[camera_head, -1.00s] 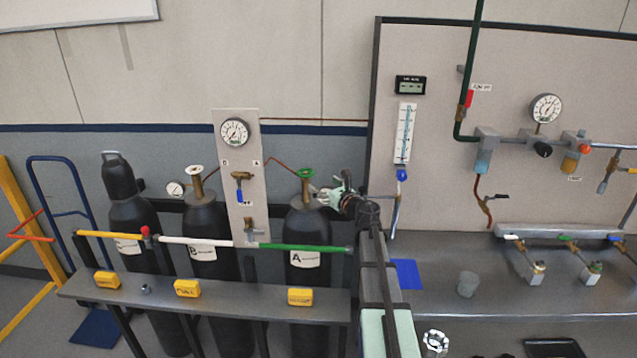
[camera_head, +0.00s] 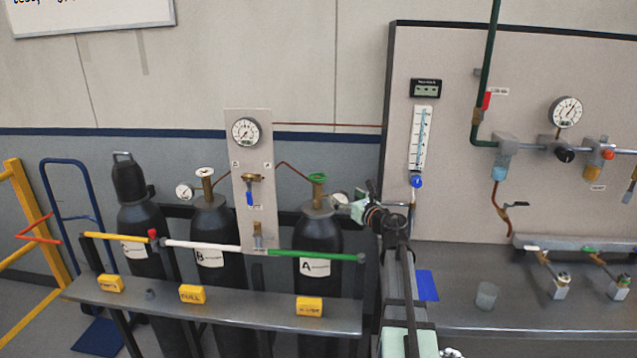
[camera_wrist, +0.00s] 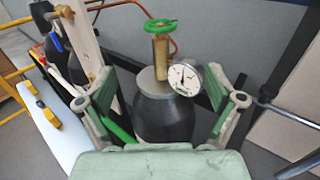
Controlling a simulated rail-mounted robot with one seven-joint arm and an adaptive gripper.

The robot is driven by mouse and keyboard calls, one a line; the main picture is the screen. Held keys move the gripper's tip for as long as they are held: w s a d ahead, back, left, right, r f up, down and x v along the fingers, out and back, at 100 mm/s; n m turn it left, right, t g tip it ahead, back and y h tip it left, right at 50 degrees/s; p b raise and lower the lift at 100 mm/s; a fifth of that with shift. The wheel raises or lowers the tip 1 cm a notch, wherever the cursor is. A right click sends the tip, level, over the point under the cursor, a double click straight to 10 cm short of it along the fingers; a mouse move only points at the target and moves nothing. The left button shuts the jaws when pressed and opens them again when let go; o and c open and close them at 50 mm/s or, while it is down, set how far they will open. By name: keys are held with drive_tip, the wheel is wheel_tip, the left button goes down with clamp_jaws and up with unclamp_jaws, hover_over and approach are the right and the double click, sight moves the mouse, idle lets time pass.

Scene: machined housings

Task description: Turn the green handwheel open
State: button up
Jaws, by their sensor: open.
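The green handwheel (camera_head: 317,177) sits on top of the brass valve of the black cylinder labelled A (camera_head: 318,240). In the wrist view the handwheel (camera_wrist: 160,25) is at the top centre, above the brass valve stem (camera_wrist: 161,58), with a round gauge (camera_wrist: 185,78) just right of the stem. My gripper (camera_head: 357,206) is to the right of the handwheel and a little lower, apart from it. In the wrist view my gripper's two fingers (camera_wrist: 165,95) are spread wide with nothing between their pads. The cylinder neck shows beyond them.
Cylinder B (camera_head: 212,235), with a white handwheel (camera_head: 204,171), stands left of cylinder A. A panel (camera_head: 250,150) with a gauge rises between them. A green bar (camera_head: 315,255) crosses in front of cylinder A, above a grey shelf (camera_head: 230,310) with yellow blocks. A workbench (camera_head: 460,310) lies right.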

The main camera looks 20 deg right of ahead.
sight(323, 181)
drive_tip(key=w+p, duration=0.1)
drive_tip(key=w, duration=0.4)
drive_tip(key=w+a+p, duration=0.1)
drive_tip(key=w+p, duration=0.1)
drive_tip(key=w, duration=0.3)
drive_tip(key=w+a+p, duration=0.1)
drive_tip(key=w, duration=0.4)
drive_tip(key=shift+r+p, duration=0.15)
drive_tip(key=shift+p, duration=0.15)
drive_tip(key=shift+w+a, duration=0.1)
drive_tip(key=shift+w, duration=0.45)
drive_tip(key=c, duration=1.2)
